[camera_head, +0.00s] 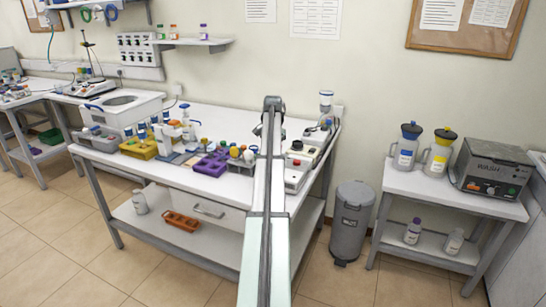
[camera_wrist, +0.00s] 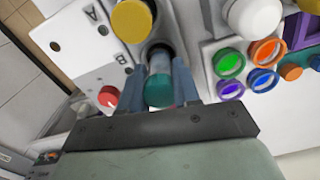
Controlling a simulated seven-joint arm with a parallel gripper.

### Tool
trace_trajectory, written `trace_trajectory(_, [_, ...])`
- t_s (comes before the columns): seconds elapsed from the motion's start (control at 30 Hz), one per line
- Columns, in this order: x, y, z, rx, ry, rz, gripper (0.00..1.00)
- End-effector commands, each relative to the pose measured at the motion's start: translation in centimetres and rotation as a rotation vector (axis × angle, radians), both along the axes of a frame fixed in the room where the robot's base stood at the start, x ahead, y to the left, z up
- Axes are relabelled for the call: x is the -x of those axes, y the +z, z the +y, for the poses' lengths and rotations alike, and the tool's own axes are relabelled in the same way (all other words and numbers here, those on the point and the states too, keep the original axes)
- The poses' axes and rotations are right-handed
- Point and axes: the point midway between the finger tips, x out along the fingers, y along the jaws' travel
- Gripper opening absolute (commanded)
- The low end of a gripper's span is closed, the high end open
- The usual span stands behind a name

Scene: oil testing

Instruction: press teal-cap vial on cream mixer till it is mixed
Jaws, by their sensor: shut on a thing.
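In the wrist view my gripper (camera_wrist: 161,78) is shut on the teal-cap vial (camera_wrist: 159,91), one finger on each side. The teal cap faces the camera, and most of the vial's body is hidden behind it. A dark round opening shows just beyond the vial; I cannot tell whether the vial touches it. A pale panel (camera_wrist: 82,62) marked A and B, with a red button, lies to the left. In the head view a cream device (camera_head: 293,184) with a red button stands right of my arm; which device is the mixer is unclear. My arm hides the gripper there.
In the wrist view a yellow cap (camera_wrist: 132,20) and a white round cap (camera_wrist: 257,16) are close by, with a rack of coloured caps at right. In the head view a purple rack (camera_head: 209,166) and a yellow rack (camera_head: 138,151) stand left of my arm.

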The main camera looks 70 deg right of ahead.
Motion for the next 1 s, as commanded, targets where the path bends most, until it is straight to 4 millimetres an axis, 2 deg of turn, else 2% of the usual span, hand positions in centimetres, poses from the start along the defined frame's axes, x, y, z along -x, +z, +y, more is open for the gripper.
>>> trace_trajectory(0.1, [-0.1,2.3,-0.1,0.002,0.000,-0.002,0.02])
trace_trajectory(0.3, [-0.1,5.6,-0.1,0.001,0.000,-0.001,0.02])
trace_trajectory(0.47, [0.2,7.3,-0.2,0.001,-0.003,-0.001,0.02])
trace_trajectory(0.6, [2.2,7.6,-1.1,-0.005,-0.028,0.002,0.02])
trace_trajectory(0.67, [3.1,7.4,-2.4,-0.010,-0.043,0.004,0.02])
trace_trajectory(0.87, [5.5,6.9,-9.6,-0.029,-0.092,0.011,0.02])
trace_trajectory(1.0, [5.6,6.9,-14.2,-0.029,-0.094,0.011,0.02])
